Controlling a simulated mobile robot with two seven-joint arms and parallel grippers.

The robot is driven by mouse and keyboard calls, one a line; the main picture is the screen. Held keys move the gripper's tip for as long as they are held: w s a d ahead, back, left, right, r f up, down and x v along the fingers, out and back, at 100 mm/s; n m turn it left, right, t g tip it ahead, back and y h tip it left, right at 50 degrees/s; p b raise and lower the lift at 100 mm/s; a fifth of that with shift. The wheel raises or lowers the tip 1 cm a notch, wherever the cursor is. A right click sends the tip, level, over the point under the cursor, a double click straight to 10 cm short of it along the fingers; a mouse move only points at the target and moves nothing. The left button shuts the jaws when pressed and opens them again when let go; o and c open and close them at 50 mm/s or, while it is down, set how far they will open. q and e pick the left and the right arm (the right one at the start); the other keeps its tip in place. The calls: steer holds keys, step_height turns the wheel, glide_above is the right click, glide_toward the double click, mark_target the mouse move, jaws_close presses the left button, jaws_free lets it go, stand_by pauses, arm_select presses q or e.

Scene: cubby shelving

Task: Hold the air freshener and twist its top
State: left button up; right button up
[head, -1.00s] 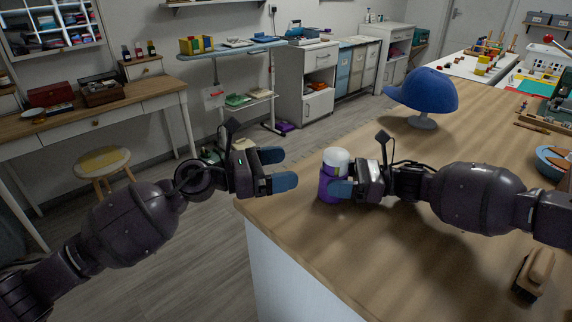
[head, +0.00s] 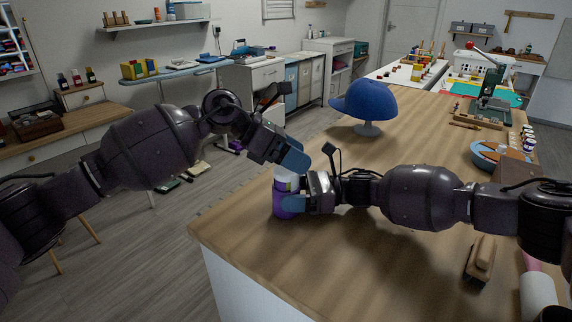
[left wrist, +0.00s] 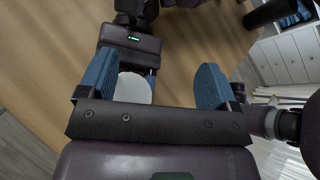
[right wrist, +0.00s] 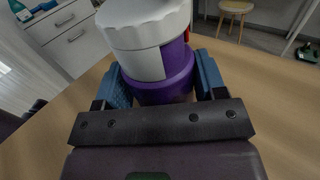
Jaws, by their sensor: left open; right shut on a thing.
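The air freshener (head: 284,205) has a purple body and a white top. It stands upright near the left edge of the wooden counter. My right gripper (right wrist: 160,88) is shut on its purple body from the right; the ribbed white top (right wrist: 146,24) rises above the fingers. My left gripper (head: 288,160) is open and tilted downward, just above the air freshener. In the left wrist view the white top (left wrist: 132,89) lies between the open fingers, close to the left one, with a wide gap to the right finger. I cannot tell whether the left finger touches it.
A blue cap on a stand (head: 365,101) is farther back on the counter (head: 330,265). A wooden brush-like object (head: 480,259) lies at the front right, and a blue bowl (head: 484,160) is at the right. The counter's left edge is close to the air freshener.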

arm_select(q)
step_height(320, 180, up, 8)
steer(key=w+a+n+y, duration=0.2)
steer(key=n+y, duration=0.1)
steer(key=y, duration=0.9)
steer(key=shift+t, duration=0.3)
step_height(320, 180, down, 11)
steer(key=shift+s+d+f, duration=0.1)
steer(key=shift+f, duration=0.05)
steer(key=shift+c, duration=0.3)
steer(key=c, duration=0.9)
